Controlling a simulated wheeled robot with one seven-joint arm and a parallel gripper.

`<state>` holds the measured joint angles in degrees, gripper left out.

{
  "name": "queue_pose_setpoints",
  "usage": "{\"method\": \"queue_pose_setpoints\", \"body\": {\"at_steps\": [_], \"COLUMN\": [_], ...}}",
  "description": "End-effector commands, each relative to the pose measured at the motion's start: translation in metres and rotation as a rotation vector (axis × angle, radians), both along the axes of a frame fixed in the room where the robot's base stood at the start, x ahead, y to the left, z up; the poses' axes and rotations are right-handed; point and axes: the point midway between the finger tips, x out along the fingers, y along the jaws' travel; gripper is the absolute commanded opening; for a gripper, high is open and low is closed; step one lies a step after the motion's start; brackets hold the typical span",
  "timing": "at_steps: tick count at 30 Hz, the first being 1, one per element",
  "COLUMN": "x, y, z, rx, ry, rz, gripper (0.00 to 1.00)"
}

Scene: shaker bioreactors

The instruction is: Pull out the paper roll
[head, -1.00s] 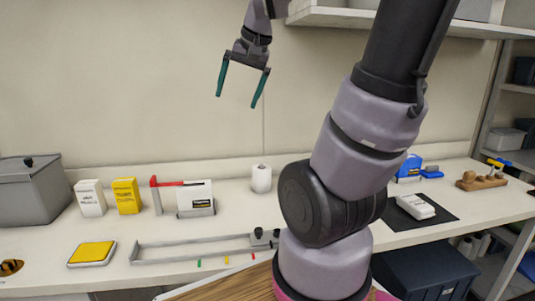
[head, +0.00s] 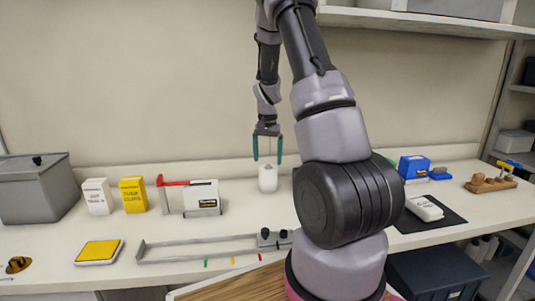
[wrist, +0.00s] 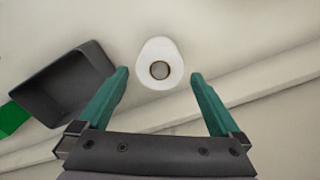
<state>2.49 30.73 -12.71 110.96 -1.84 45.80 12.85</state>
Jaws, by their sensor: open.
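The paper roll (head: 268,179) is a white cylinder standing upright on the bench near the back wall. In the wrist view the paper roll (wrist: 160,63) shows from above, with its dark core hole towards me. My gripper (head: 268,159) is open, pointing down, with its teal fingers just above the roll in the head view. In the wrist view my gripper (wrist: 159,78) has its fingers apart, and the roll lies between and beyond their tips. The fingers do not appear to touch it.
Left of the roll stand a white dispenser with a red bar (head: 201,196), a yellow box (head: 133,194) and a white box (head: 98,196). A metal rail frame (head: 210,246) lies in front. To the right are a blue box (head: 414,167) and a black mat (head: 440,222).

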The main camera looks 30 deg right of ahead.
Motion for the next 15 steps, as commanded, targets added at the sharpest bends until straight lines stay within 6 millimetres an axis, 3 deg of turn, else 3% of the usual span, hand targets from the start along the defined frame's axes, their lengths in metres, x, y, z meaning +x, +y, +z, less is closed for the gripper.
{"method": "queue_pose_setpoints", "body": {"at_steps": [9, 15], "x": [-0.001, -0.001], "y": [0.0, 0.0], "z": [-0.057, -0.084], "rx": [0.001, 0.001], "ry": [0.004, 0.001], "rz": [0.0, 0.001], "gripper": [1.0, 1.0]}}
